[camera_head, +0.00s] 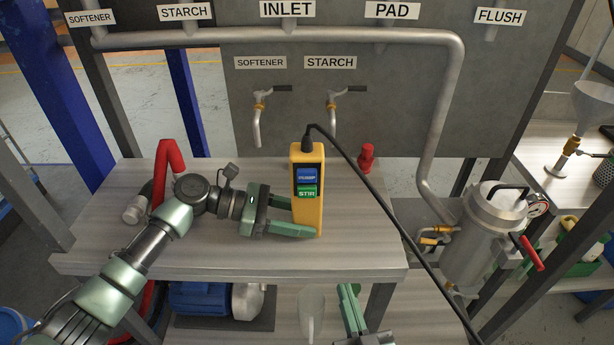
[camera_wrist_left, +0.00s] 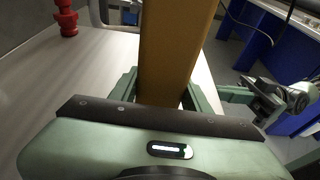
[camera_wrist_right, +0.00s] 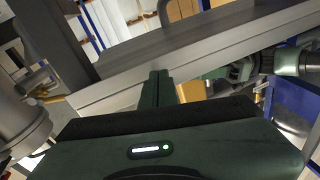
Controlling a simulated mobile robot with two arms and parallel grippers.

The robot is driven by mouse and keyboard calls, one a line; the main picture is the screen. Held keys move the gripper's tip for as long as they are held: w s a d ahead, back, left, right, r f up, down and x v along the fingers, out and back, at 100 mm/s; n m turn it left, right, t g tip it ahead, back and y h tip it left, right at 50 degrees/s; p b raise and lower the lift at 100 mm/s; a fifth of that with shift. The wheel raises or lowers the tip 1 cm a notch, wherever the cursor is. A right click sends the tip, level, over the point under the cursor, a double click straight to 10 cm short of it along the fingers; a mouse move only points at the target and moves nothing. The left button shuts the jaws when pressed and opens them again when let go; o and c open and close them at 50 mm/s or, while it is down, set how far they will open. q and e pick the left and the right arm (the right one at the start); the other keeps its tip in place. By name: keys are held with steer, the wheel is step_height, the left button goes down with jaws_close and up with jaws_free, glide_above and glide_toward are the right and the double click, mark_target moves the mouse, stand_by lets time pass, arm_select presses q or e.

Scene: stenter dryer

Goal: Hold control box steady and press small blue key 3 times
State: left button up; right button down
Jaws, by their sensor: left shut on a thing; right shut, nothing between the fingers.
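The yellow control box (camera_head: 308,212) stands upright above the table, with a black cable from its top. Its face shows a small blue key (camera_head: 307,175) above a green key (camera_head: 307,191) marked STIR. My left gripper (camera_head: 303,216) is shut on the box from the left side. In the left wrist view the box (camera_wrist_left: 172,50) rises between the fingers; its keys are hidden there. My right gripper (camera_head: 347,292) is below the table's front edge, right of the box and apart from it. In the right wrist view its fingers (camera_wrist_right: 158,80) are together and empty.
The table top (camera_head: 230,256) is clear in front. A red fitting (camera_head: 366,157) stands behind the box, and a red hose (camera_head: 160,170) lies at left. The black cable (camera_head: 388,212) hangs across the right side. A steel vessel (camera_head: 485,235) stands at right.

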steer(key=s+a+r+n+t+y, duration=0.1)
steer(key=a+r+n+y, duration=0.1)
steer(key=r, duration=0.8)
steer(key=s+a+r+n+t+y, duration=0.1)
steer(key=a+r+y, duration=0.4)
steer(key=r, duration=0.6)
steer(key=s+n+y, duration=0.1)
steer(key=n+y, duration=0.1)
steer(key=shift+r+n+t, duration=0.2)
steer(key=shift+n+t, duration=0.1)
steer(key=shift+a, duration=0.1)
glide_toward(307, 176)
steer(key=w+a+r, duration=0.2)
steer(key=a+r, duration=0.1)
steer(key=r, duration=0.1)
steer(key=shift+w+a+r, duration=0.25)
steer(key=shift+a, duration=0.05)
steer(key=shift+w, duration=0.4)
